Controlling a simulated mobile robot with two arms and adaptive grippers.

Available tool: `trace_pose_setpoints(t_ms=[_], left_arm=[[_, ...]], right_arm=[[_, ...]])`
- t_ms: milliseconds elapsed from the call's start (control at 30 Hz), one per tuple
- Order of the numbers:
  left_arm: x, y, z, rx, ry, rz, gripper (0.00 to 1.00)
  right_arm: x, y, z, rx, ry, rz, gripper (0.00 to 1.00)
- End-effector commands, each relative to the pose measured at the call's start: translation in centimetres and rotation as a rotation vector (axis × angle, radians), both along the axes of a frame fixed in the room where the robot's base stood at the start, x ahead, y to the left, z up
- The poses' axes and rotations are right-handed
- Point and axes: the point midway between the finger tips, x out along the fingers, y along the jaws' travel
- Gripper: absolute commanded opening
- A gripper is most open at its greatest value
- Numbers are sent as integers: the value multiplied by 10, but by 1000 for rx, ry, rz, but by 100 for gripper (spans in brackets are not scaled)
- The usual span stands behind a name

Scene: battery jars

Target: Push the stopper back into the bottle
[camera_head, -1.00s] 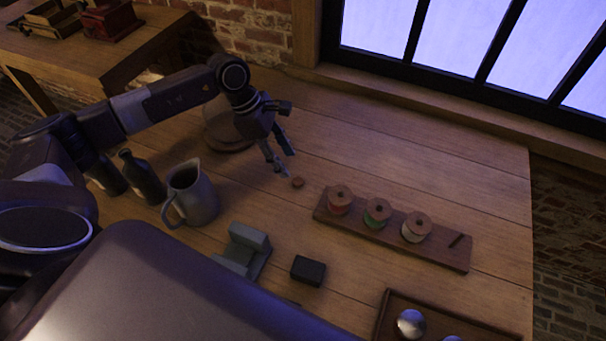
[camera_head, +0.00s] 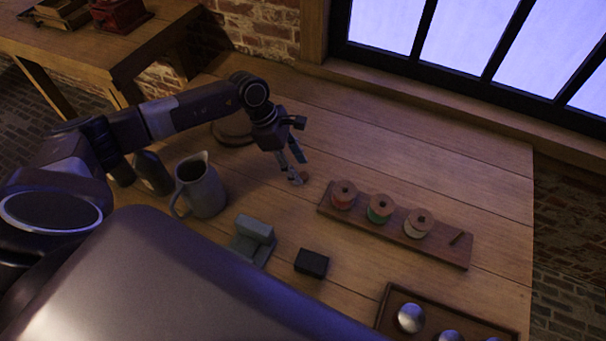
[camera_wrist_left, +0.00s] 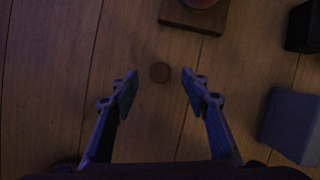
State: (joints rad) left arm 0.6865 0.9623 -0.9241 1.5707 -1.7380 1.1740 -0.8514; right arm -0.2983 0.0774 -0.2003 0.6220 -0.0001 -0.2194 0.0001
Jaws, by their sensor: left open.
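A small round brown stopper (camera_head: 304,176) lies on the wooden table, left of the spool rack. In the left wrist view the stopper (camera_wrist_left: 160,72) sits between and just beyond the open fingertips. My left gripper (camera_head: 297,170) is open and empty, pointing down close to the stopper, partly overlapping it in the head view. A dark bottle (camera_head: 152,173) stands at the left of the table, partly behind my left arm; a second dark bottle (camera_head: 120,170) beside it is mostly hidden. Which one the stopper fits cannot be told. My right gripper is not in view.
A grey jug (camera_head: 203,192) stands right of the bottles. A rack (camera_head: 443,250) holds three spools. A grey stepped block (camera_head: 252,238), a black box (camera_head: 311,263) and a tray (camera_head: 386,310) with metal balls lie nearer. The table's back right is clear.

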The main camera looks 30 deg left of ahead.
Motion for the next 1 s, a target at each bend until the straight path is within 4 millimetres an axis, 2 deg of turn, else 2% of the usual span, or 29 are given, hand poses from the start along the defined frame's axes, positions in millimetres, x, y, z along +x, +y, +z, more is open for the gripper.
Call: trace_pose_setpoints(t_ms=[33,200,567,833,1000], left_arm=[[-1,-4,-5,-1,4,-1,43],[3,-9,-22,-1,0,1,43],[3,-9,-24,0,0,0,43],[3,-9,-24,0,0,0,15],[3,-9,-24,0,0,0,14]], right_arm=[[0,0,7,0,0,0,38],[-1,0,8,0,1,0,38],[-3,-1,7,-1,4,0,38],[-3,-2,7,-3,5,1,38],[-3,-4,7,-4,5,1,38]])
